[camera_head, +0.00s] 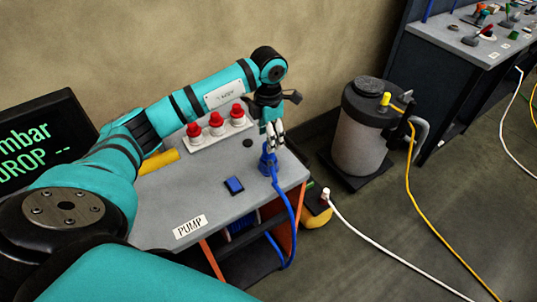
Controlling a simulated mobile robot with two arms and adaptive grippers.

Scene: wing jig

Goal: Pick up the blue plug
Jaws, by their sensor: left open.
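The blue plug (267,162) stands on the grey top of the pump table (165,210), near its right edge. A blue hose (291,215) runs from it over the edge and down. My left gripper (274,138) points down directly above the plug. Its fingertips are at or just over the plug's top; I cannot tell whether they touch it. The gripper is open and not closed on the plug. My right gripper is not in view.
Several red-capped knobs (216,125) stand on a white strip behind the plug. A blue rectangular piece (234,185) lies to its left. A grey tank (360,130) stands on the floor to the right, with white and yellow hoses (412,185) nearby. A display (38,140) is at left.

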